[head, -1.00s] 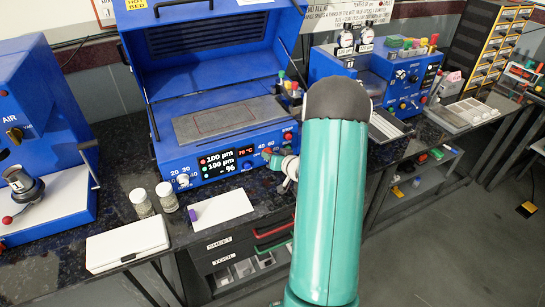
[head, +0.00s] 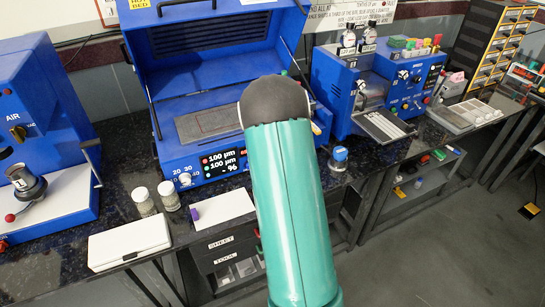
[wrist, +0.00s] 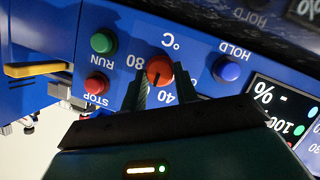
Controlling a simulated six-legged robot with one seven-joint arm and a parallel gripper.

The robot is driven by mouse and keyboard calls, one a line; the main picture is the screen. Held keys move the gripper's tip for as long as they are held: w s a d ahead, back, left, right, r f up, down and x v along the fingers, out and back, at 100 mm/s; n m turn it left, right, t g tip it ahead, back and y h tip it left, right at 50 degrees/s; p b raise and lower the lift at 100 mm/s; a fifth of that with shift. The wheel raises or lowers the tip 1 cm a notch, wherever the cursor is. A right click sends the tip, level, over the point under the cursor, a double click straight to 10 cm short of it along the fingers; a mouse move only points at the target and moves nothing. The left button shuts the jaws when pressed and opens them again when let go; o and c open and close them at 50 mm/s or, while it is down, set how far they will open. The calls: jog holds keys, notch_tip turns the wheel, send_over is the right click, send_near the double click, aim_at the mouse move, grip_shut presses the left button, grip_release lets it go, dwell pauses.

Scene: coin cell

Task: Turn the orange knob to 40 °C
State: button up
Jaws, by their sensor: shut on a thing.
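The orange knob (wrist: 159,70) is on the blue front panel in the wrist view, which looks upside down. A dark pointer line on it runs toward the lower side of the picture. Marks 80 and 40 show on the dial around it; one finger partly hides the scale. My gripper (wrist: 161,79) has one finger on each side of the knob and is shut on it. In the head view my arm hides the knob and the temperature readout.
A green RUN button (wrist: 103,43) and red STOP button (wrist: 97,83) lie left of the knob, a blue HOLD button (wrist: 227,69) right. The display (head: 223,163) is partly hidden. A blue-lidded jar (head: 339,157) stands right of the machine.

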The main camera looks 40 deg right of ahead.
jog(key=n+h, duration=0.1)
jog(key=n, duration=0.1)
jog(key=shift+w+a+f+n+h, duration=0.1)
jog(key=shift+a+f+n+h, duration=0.1)
jog(key=shift+n+h, duration=0.7)
jog(key=shift+n, duration=0.4)
jog(key=o, duration=1)
jog(key=shift+c, duration=0.2)
jog(key=v, duration=1.4)
jog(key=shift+f, duration=0.2)
